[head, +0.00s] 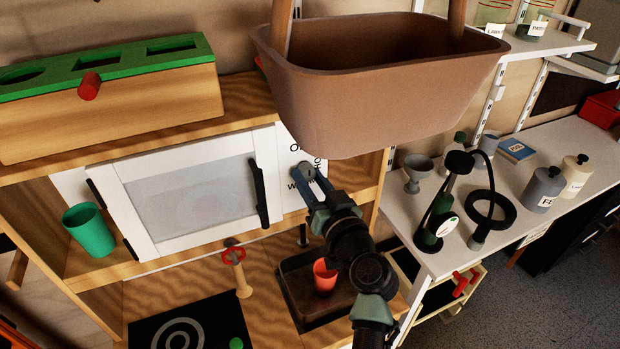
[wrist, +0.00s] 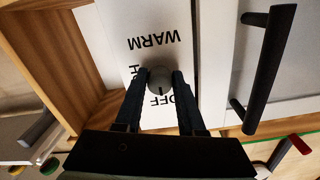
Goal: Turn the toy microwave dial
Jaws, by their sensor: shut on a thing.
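The toy microwave (head: 190,195) has a white frame, a frosted window and a black handle (head: 259,193). The handle also shows in the wrist view (wrist: 268,68). The grey round dial (wrist: 159,80) is on the white panel right of the door. The panel bears the words WARM and OFF, and a third word is partly hidden. A dark mark on the dial points toward OFF in the wrist view. In the head view the dial (head: 304,170) is partly covered by my gripper. My gripper (wrist: 158,76) has one finger on each side of the dial and is shut on it.
A brown basket (head: 380,95) hangs above my gripper. A green cup (head: 89,230) stands left of the microwave. A white counter with a black lamp (head: 490,205) is at right.

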